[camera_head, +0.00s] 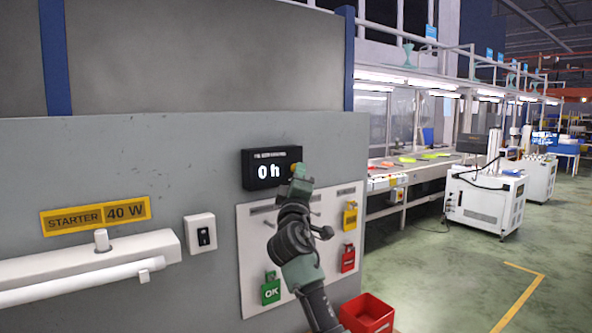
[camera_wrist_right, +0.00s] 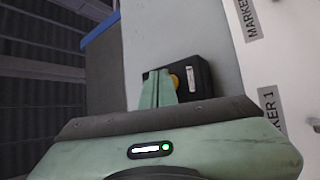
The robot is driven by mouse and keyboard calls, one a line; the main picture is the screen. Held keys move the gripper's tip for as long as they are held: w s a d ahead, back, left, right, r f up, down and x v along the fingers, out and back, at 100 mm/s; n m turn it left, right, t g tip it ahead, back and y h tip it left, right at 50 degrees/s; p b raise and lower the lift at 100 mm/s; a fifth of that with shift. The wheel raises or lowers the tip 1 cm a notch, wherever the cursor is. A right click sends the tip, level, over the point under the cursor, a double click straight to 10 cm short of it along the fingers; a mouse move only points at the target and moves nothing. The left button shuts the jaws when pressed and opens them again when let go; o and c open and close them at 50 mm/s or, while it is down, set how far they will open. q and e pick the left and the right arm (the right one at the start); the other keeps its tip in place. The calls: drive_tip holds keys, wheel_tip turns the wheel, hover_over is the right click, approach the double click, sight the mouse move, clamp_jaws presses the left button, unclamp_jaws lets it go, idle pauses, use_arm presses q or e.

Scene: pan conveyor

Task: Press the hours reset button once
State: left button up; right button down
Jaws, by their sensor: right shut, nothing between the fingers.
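The hours counter (camera_head: 262,170) is a black box on the grey wall with a display reading "0 h". My right gripper (camera_head: 297,170) is shut and empty at the right end of the counter, and its fingertips overlap the small yellow button (camera_head: 293,168) there. In the right wrist view, the yellow button (camera_wrist_right: 175,81) shows beside and beyond the shut fingertips (camera_wrist_right: 160,75), on the black counter box (camera_wrist_right: 197,80). I cannot tell whether the tips touch the button. My left gripper is not in view.
A white board (camera_head: 253,240) below the counter holds a green OK tag (camera_head: 271,288), a yellow tag (camera_head: 350,217) and a red tag (camera_head: 348,258). A wall switch (camera_head: 203,233) and a lamp tube (camera_head: 80,283) are at left. A red bin (camera_head: 368,314) stands below.

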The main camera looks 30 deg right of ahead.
drive_tip(key=shift+s, duration=0.15)
drive_tip(key=shift+s+p, duration=0.35)
drive_tip(key=shift+s, duration=0.25)
drive_tip(key=s+p, duration=0.2)
drive_tip(key=s, duration=0.3)
drive_tip(key=shift+d, duration=0.2)
drive_tip(key=shift+f, duration=0.2)
idle(0.6)
